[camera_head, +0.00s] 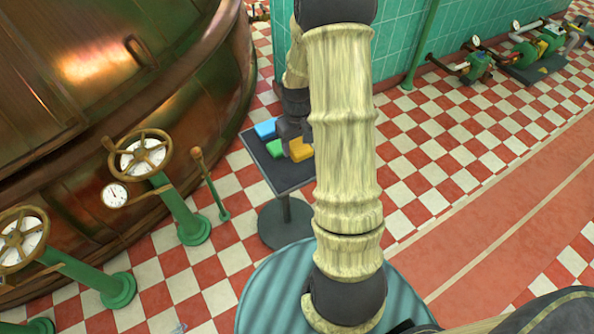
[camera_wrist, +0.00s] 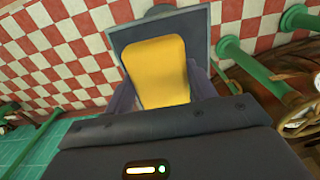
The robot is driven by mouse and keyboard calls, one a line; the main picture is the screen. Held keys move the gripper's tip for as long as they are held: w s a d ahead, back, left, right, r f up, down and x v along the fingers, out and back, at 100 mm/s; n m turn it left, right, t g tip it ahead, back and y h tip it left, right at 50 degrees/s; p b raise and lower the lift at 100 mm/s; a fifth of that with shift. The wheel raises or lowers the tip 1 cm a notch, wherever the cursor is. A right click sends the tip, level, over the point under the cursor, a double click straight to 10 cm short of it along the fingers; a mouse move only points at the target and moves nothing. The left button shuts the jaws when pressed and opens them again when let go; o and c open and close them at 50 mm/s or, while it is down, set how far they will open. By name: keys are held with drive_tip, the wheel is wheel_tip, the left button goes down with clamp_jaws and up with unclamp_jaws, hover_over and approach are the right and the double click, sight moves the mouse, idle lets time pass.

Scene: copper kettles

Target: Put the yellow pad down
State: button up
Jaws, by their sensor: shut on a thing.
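The yellow pad (camera_wrist: 157,70) is between the two fingers of my gripper (camera_wrist: 162,88) in the wrist view. My gripper is shut on it. In the head view the pad (camera_head: 302,151) shows over the right side of a small dark table (camera_head: 284,178), partly hidden by my gripper and arm. Beyond the pad, the wrist view shows the grey table top (camera_wrist: 118,37). I cannot tell whether the pad touches the top.
A blue pad (camera_head: 265,128) and a green pad (camera_head: 274,148) lie on the table, left of the yellow pad. Green valve stands with brass handwheels (camera_head: 140,155) and a large copper kettle (camera_head: 110,70) are at the left. The front of the table top looks bare.

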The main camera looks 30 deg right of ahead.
drive_tip(key=b, duration=0.1)
hover_over(297, 171)
drive_tip(key=shift+d+f, duration=0.1)
drive_tip(key=shift+f, duration=3.05)
drive_tip(key=shift+f+b, duration=0.5)
drive_tip(key=shift+f, duration=1.4)
